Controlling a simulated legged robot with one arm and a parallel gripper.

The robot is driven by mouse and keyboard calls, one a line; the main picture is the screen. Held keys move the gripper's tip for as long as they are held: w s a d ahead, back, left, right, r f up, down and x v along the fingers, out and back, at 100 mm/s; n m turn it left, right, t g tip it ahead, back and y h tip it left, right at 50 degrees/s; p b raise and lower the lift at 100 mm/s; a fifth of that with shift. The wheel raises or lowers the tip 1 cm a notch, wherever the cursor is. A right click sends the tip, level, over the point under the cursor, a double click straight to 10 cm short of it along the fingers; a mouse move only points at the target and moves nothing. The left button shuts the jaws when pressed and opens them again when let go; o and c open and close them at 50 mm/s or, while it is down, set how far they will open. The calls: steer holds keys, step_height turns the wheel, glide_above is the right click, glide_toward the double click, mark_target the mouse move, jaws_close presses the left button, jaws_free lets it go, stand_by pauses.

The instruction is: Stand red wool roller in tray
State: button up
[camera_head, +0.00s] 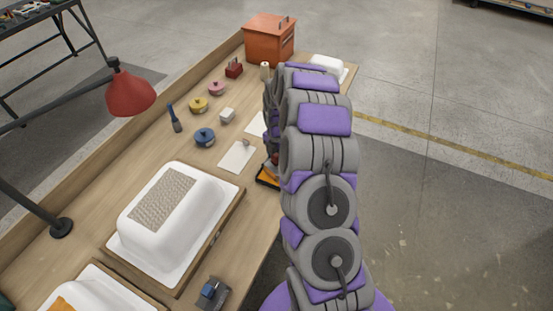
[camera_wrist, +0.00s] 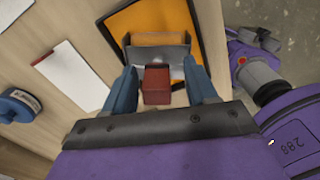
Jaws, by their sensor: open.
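In the wrist view my gripper (camera_wrist: 161,68) is open, its two blue fingers pointing at the bench. A dark red block (camera_wrist: 156,85) shows between the fingers, with gaps on both sides; it may be part of the red wool roller, but I cannot tell. Just beyond it is a grey metal piece with a brownish bar along its far edge. An orange tray (camera_wrist: 182,18) with a black rim lies under and beyond these. In the head view the tray (camera_head: 267,180) shows partly beside my arm, which hides the gripper.
A white tub shell (camera_head: 205,232) stands on the near bench. A white sheet (camera_head: 238,157), blue tin (camera_head: 204,137), yellow tin (camera_head: 198,104), pink tin (camera_head: 216,88) and dark red block (camera_head: 234,69) lie farther along. A red lamp (camera_head: 130,93) leans over the left side.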

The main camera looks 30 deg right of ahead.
steer(key=r, duration=0.3)
steer(key=r+p, duration=0.1)
steer(key=r, duration=0.2)
steer(key=r+p, duration=0.1)
steer(key=r, duration=0.2)
steer(key=shift+a+r, duration=0.25)
steer(key=shift+r, duration=0.15)
steer(key=shift+s+a+r, duration=0.15)
steer(key=shift+a+r, duration=0.05)
steer(key=shift+r, duration=0.5)
steer(key=s+a+r+m, duration=0.5)
steer(key=s+a+r, duration=0.15)
steer(key=s, duration=0.25)
steer(key=s+a+r+m, duration=0.5)
steer(key=s+a+r, duration=0.1)
steer(key=s+r, duration=0.15)
steer(key=s+a+r+m+g, duration=0.1)
steer(key=s+a+m, duration=0.2)
steer(key=s+m, duration=0.9)
steer(key=s, duration=1.1)
steer(key=shift+r+m+g, duration=0.15)
steer(key=shift+m+g, duration=0.25)
